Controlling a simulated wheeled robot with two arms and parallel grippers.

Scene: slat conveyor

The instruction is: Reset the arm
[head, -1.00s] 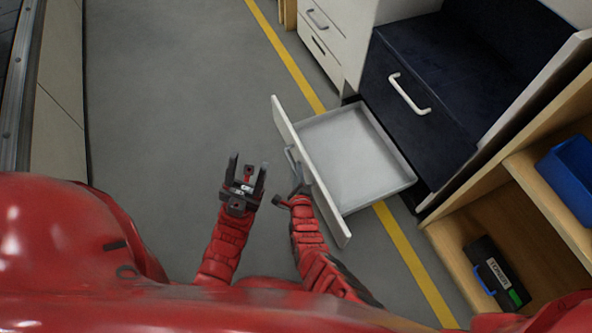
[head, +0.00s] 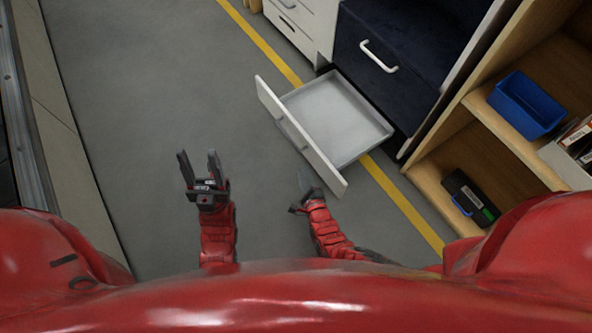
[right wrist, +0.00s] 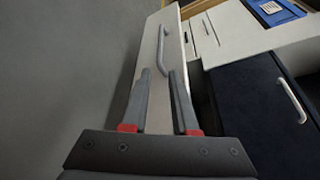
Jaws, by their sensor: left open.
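My left gripper (head: 198,157) is open and empty over the grey floor in the head view. My right gripper (head: 305,182) is just in front of the pulled-out drawer's near corner in the head view, its fingers seen edge-on. In the right wrist view, the right gripper's fingers (right wrist: 159,72) are apart with nothing between them. The drawer's white front panel (right wrist: 152,75) lies beyond the fingertips, with its grey handle (right wrist: 161,46) further off. I see no contact between the right gripper and the drawer.
The open, empty drawer (head: 335,118) juts out low over the floor beside a dark cabinet front (head: 385,75). A wooden shelf (head: 430,175) at the right holds a blue bin (head: 528,103) and a black case (head: 470,197). The floor (head: 130,90) at left is clear.

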